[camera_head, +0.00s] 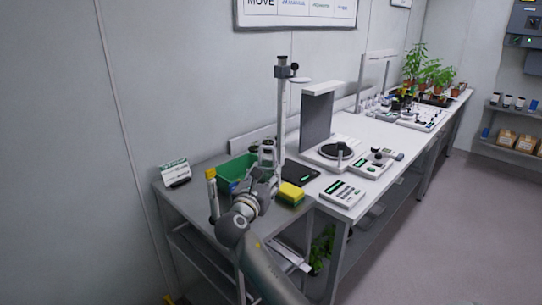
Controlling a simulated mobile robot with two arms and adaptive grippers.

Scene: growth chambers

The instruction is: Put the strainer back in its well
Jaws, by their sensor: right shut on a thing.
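My right arm comes in from the bottom and reaches over the near grey bench. Its gripper (266,156) is beside the green bin (221,169) and in front of the upright post (281,115). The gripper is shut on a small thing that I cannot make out. I cannot pick out the strainer or its well for certain; the gripper and wrist hide part of the bench there. My left gripper is not in view.
A yellow and green sponge (291,193) and a dark flat device (300,172) lie right of my wrist. A small sign (175,173) stands at the bench's left. A white keypad device (342,193) and a balance (335,153) sit on the white bench. Plants (428,70) stand far back.

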